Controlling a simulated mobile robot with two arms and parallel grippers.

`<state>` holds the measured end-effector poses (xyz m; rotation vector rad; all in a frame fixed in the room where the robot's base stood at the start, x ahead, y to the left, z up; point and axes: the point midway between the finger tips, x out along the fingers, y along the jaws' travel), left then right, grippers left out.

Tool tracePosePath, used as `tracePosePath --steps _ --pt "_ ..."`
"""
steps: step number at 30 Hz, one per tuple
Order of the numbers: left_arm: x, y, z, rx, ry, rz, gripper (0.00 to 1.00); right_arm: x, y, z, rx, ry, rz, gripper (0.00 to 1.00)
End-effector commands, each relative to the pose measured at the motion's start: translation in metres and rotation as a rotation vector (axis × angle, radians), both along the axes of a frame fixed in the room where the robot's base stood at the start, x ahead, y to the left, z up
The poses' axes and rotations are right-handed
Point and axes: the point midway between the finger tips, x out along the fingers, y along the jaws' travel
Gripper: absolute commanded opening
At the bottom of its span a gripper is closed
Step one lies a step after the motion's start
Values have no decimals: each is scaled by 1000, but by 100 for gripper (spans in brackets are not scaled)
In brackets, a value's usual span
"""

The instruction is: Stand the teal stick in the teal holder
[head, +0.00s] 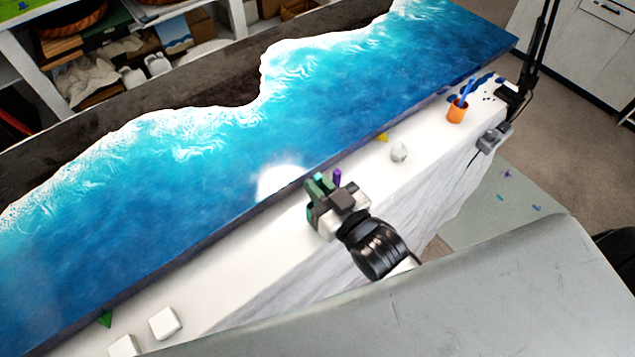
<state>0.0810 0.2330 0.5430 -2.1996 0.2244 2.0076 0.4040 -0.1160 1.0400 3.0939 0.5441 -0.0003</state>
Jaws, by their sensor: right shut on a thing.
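My right gripper (318,195) is over the white bench strip, along the near edge of the blue resin slab, and is shut. A small teal tip (319,177) shows at its fingers; it looks like the end of the teal stick, and the rest is hidden by the gripper. A short purple piece (337,176) stands upright just behind the gripper; what it stands in is hidden. I cannot make out the teal holder; the gripper may cover it. My left gripper is not in view.
The blue and white resin slab (215,150) fills the back. On the white strip (245,285) are white blocks (165,323), a green piece (105,319), a yellow piece (382,137), a pale lump (398,151) and an orange cup (456,112) with a blue stick (466,90).

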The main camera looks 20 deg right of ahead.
Motion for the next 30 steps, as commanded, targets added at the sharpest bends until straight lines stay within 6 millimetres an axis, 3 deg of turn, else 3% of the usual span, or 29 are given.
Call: tracePosePath --steps 1,2,7,17,20,30 --pt "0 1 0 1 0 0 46 0 0 0 0 0 0 0" --pt "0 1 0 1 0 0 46 0 0 0 0 0 0 16" --pt "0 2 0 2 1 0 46 0 0 0 0 0 0 41" --pt "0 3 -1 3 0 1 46 -3 -1 -1 0 1 0 41" --pt "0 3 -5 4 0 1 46 -13 -5 -3 -1 2 0 41" --pt "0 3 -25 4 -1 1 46 -73 -26 -4 -1 5 1 41"
